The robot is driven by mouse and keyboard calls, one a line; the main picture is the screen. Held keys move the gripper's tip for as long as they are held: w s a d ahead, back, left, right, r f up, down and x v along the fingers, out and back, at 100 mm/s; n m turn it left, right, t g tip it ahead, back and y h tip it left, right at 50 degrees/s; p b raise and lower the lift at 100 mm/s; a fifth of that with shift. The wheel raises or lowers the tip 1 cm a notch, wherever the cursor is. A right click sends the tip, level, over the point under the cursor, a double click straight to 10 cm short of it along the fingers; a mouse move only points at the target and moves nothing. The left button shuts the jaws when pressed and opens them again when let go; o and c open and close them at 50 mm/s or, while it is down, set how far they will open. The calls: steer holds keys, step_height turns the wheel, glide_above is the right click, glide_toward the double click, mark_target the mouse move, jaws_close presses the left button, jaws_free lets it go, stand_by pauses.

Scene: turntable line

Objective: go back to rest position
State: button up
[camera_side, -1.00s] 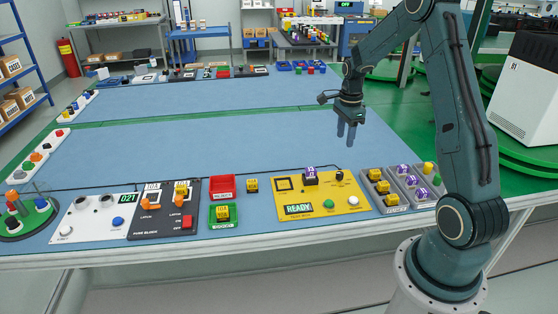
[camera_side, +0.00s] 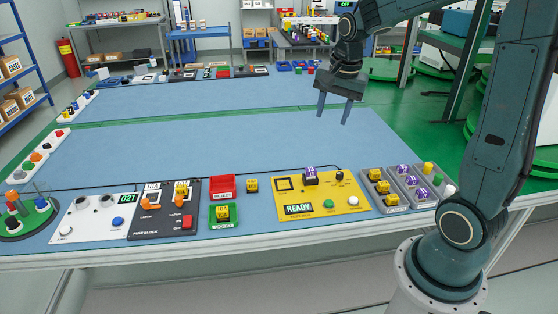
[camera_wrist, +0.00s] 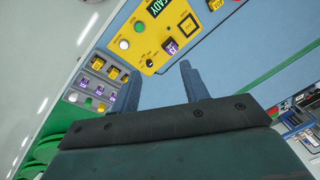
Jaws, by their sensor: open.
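My gripper (camera_side: 333,108) is open and empty, raised above the blue table (camera_side: 240,143) toward its right side. Its two fingers point down and stand apart, with nothing between them. In the wrist view my gripper (camera_wrist: 158,85) also shows spread fingers with bare blue table between and beyond them. No object touches the fingers.
Along the front edge stand a yellow READY panel (camera_side: 285,203) with a purple block (camera_side: 311,176), grey trays of blocks (camera_side: 376,208), a green bin (camera_side: 213,222), a red bin (camera_side: 212,190), a black fuse panel (camera_side: 147,222) and a white panel (camera_side: 80,227). The table's middle is clear.

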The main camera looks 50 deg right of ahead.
steer(key=s+a+r+n+t, duration=0.1)
steer(key=s+a+r+n, duration=0.1)
steer(key=s+a+n, duration=0.5)
steer(key=s+a+r+n+t, duration=0.2)
steer(key=s+a+n, duration=0.6)
steer(key=shift+s+r+t+y, duration=0.3)
steer(key=shift+r+y, duration=0.1)
stand_by(0.5)
